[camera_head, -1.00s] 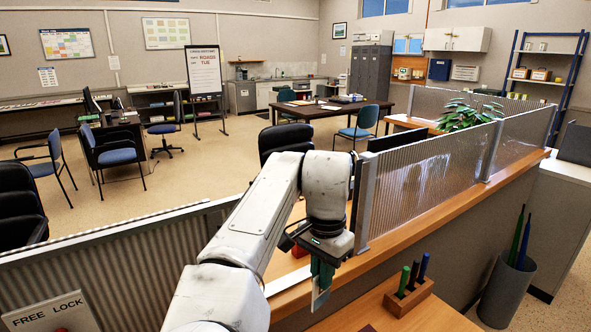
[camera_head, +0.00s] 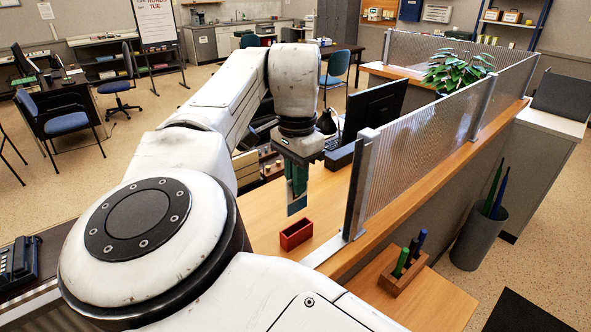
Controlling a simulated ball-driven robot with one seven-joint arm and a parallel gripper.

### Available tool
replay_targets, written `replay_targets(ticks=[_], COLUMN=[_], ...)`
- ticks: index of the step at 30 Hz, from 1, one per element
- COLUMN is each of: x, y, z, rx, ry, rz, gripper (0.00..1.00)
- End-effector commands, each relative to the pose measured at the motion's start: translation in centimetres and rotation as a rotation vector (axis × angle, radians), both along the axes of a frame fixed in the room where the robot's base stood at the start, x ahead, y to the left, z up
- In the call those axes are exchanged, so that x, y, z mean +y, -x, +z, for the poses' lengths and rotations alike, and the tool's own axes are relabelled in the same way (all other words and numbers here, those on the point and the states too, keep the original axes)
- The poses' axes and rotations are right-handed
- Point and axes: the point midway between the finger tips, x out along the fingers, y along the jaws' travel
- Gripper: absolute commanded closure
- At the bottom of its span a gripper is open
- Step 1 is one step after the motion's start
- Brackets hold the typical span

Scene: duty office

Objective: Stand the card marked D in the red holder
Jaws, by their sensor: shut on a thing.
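The red holder (camera_head: 296,235) is a small open-topped box. It stands on the wooden desk (camera_head: 265,215), left of the ribbed screen's end post. My gripper (camera_head: 296,178) points down above the desk, a little behind the holder in the picture. It is shut on a card (camera_head: 296,205), which hangs upright below the green-blue fingers. The card's lower edge is apart from the holder and appears just above and behind it. The card's marking cannot be read from here.
The ribbed screen (camera_head: 420,110) runs along the right of the desk. A monitor (camera_head: 372,108) and keyboard stand behind. A wooden block with pens (camera_head: 405,270) sits on the lower ledge at front right. A telephone (camera_head: 20,258) is at far left. The desk around the holder is clear.

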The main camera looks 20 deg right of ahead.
Motion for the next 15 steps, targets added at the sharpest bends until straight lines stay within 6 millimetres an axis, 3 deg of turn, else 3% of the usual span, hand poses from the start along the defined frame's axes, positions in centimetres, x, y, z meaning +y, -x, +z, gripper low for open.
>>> replay_targets(ticks=[15], x=[0.0], y=[0.0], z=[-4.0], rx=[-0.001], ry=[-0.003], rz=[0.000], gripper=[1.00])
